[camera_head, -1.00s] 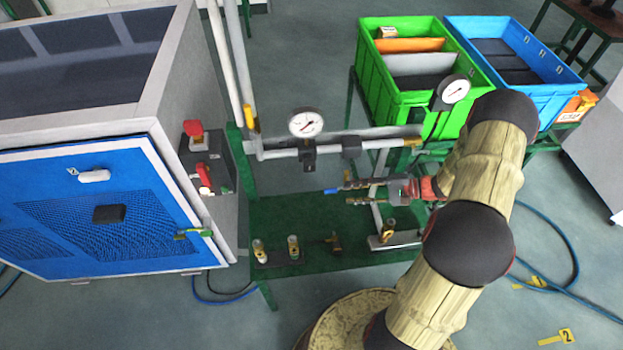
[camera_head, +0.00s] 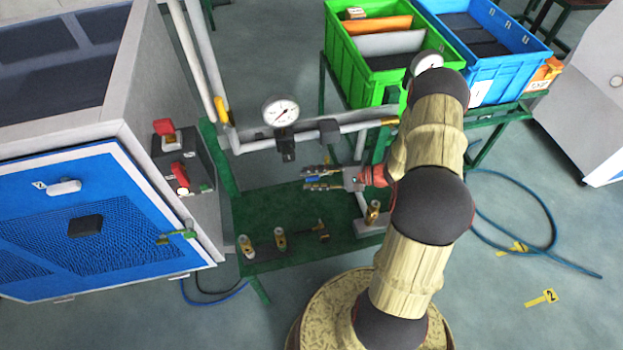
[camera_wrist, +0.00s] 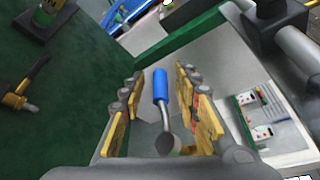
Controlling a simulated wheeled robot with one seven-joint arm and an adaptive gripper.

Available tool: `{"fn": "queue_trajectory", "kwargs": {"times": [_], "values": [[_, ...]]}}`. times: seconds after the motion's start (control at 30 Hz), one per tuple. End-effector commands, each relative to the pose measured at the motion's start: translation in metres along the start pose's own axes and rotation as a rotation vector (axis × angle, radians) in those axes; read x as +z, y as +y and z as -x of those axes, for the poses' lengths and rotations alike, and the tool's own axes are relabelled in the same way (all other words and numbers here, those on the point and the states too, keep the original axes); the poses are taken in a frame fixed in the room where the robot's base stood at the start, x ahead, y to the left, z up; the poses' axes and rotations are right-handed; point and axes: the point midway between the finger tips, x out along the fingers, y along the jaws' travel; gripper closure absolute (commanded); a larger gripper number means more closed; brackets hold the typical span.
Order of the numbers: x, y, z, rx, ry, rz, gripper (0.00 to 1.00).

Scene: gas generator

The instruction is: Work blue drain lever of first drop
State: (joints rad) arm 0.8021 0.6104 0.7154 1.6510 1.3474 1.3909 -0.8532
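The drain lever has a blue sleeve (camera_wrist: 160,88) on a bent metal rod. In the wrist view it stands between my gripper's (camera_wrist: 159,80) two fingers with yellow pads. A gap shows on each side of the sleeve, so the fingers are open around it and apart from it. In the head view my gripper (camera_head: 306,179) points left, low under the pipe. A bit of the blue sleeve (camera_head: 313,180) shows between its fingers. The lower end of the rod shows near the gripper's palm in the wrist view; the valve it belongs to is not clear.
A grey pipe with a pressure gauge (camera_head: 281,111) runs above my gripper. Brass valves (camera_head: 280,238) stand on the green table (camera_head: 270,212) in front. A blue-fronted cabinet (camera_head: 100,235) is at left; green (camera_head: 372,85) and blue (camera_head: 505,60) crates are behind.

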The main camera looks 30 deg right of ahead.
Motion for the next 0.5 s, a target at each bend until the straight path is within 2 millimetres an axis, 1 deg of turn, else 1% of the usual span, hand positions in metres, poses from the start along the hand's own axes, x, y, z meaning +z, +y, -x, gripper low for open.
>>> {"fn": "queue_trajectory", "kwargs": {"times": [0.2, 0.5], "values": [[-0.0001, -0.0003, 0.0001, 0.000, 0.000, 0.000, 0.70], [-0.0002, -0.0003, 0.0003, 0.000, 0.001, 0.000, 0.87]]}}
